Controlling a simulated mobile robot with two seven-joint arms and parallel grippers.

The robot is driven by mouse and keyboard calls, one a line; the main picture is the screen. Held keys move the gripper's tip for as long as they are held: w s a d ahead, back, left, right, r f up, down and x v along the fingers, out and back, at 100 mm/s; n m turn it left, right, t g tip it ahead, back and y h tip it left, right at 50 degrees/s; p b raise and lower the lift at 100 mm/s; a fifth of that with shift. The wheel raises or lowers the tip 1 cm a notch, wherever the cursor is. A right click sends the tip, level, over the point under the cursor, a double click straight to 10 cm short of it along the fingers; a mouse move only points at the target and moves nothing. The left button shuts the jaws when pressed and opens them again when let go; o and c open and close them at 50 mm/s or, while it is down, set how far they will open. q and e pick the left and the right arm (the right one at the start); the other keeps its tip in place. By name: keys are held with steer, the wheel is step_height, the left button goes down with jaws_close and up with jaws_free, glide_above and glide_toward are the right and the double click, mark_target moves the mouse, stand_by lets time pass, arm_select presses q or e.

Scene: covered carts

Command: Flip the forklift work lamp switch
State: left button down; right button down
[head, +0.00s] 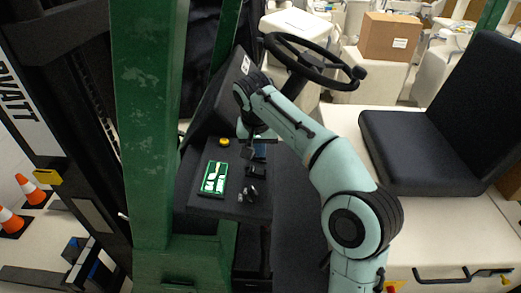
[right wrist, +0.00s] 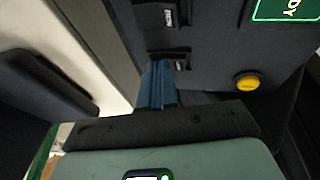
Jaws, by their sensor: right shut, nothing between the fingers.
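The forklift's dark control panel (head: 229,205) carries small black rocker switches; one switch (head: 256,172) sits right of the green screen. In the right wrist view two switches with small white labels show: an upper switch (right wrist: 162,16) and a lower switch (right wrist: 172,54). The labels are too small to tell which one is for the work lamp. My right gripper (head: 260,152) is over the panel's right side, its blue fingers together and empty. In the right wrist view its fingertips (right wrist: 162,66) are at the lower switch; I cannot tell whether they touch it. My left gripper is not in view.
A yellow button (head: 224,142) and a lit green screen (head: 215,177) are on the panel. The steering wheel (head: 300,62) is behind my right arm. A green mast post (head: 145,130) stands left, a black seat (head: 420,145) right. A cardboard box (head: 388,38) is farther back.

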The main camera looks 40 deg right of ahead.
steer(key=shift+w, duration=0.25)
